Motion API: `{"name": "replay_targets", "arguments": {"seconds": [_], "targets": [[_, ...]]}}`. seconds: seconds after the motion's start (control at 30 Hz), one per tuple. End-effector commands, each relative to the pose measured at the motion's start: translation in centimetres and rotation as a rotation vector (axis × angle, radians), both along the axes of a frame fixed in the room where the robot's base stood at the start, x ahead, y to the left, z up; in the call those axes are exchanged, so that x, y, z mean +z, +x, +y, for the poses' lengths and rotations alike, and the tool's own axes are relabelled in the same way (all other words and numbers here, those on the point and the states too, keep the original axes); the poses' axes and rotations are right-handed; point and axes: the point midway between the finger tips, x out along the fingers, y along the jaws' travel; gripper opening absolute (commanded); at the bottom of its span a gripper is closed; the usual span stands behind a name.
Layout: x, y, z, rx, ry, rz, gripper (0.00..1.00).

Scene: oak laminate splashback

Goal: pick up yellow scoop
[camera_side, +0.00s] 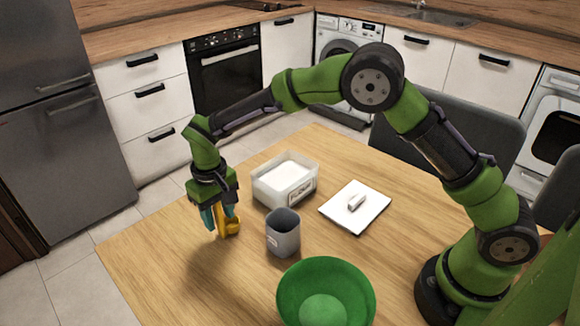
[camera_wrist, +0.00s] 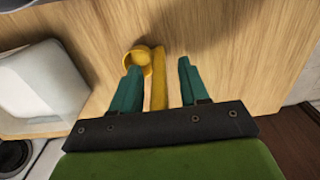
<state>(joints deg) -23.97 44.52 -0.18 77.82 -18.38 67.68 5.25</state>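The yellow scoop (camera_side: 231,227) is at the left part of the wooden table in the side view. My gripper (camera_side: 218,218) points down right at it, with its teal fingers beside the scoop. In the wrist view the scoop's handle (camera_wrist: 158,82) lies between the two fingers of my gripper (camera_wrist: 158,78). The fingers are apart, with a gap on both sides of the handle. The scoop's round bowl lies just beyond the left fingertip; I cannot tell if they touch. The fingers partly hide the scoop in the side view.
A white-filled, labelled tub (camera_side: 285,182) stands right of my gripper and also shows in the wrist view (camera_wrist: 38,88). Its white lid (camera_side: 345,213) lies further right. A grey cup (camera_side: 283,238) and a green bowl (camera_side: 325,290) stand nearer. The table's left front is clear.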

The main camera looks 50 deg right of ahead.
Motion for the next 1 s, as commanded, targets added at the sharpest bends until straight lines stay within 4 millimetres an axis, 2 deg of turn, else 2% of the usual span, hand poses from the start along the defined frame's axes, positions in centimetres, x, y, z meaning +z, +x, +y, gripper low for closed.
{"name": "replay_targets", "arguments": {"seconds": [0.03, 0.2, 0.3, 0.57, 0.67, 1.0], "targets": [[0.0, 0.0, 0.0, 0.000, 0.000, 0.000, 0.37], [0.0, 0.0, 0.0, 0.000, 0.000, 0.000, 0.11], [0.0, 0.0, 0.0, 0.000, 0.000, 0.000, 0.00], [0.1, 0.0, 0.0, 0.000, 0.000, -0.001, 0.00], [0.9, 0.1, 0.0, 0.000, 0.001, -0.003, 0.00], [7.3, 0.1, 0.0, 0.000, 0.001, -0.005, 0.00]]}}
